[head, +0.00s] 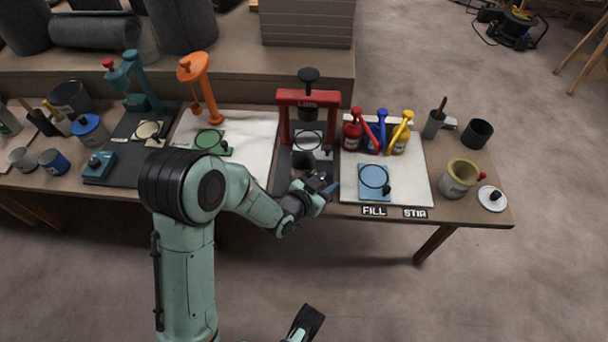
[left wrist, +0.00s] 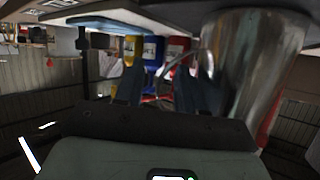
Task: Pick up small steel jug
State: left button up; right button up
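The small steel jug (left wrist: 250,65) is large and shiny at the right of the left wrist view, its curved handle toward my left fingers. In the head view a small steel vessel (head: 302,161), which looks like this jug, stands below the red press. My left gripper (head: 326,187) is close beside it at the table's front edge. In the left wrist view the left gripper's fingers (left wrist: 165,88) are apart, with the handle close to or between them; I cannot tell whether they touch it. A dark piece, probably my right gripper (head: 306,322), shows at the bottom edge.
The red press (head: 308,98) stands right behind the jug. Red, blue and yellow bottles (head: 378,132) stand to its right, behind a blue pad (head: 374,180). An orange stand (head: 202,85) and several cans are to the left. The floor in front is clear.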

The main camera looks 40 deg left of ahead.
pick_arm(q)
jog(key=shift+x, duration=0.75)
grip_shut()
pick_arm(e)
jog(key=shift+w+d+f, duration=0.1)
jog(key=shift+w, duration=0.1)
pick_arm(q)
jog(key=shift+r, duration=0.1)
jog(key=shift+r, duration=0.15)
notch_tip(320, 180, up, 20)
jog(key=p, duration=0.5)
jog(key=shift+f, duration=0.2)
pick_arm(e)
jog(key=s+a+r+g+y, duration=0.1)
jog(key=s+a+r+g, duration=0.1)
jog(key=s+a+r, duration=0.2)
jog(key=shift+s+r+n+g, duration=0.35)
jog(key=shift+s+r, duration=0.9)
jog(key=shift+s, duration=0.95)
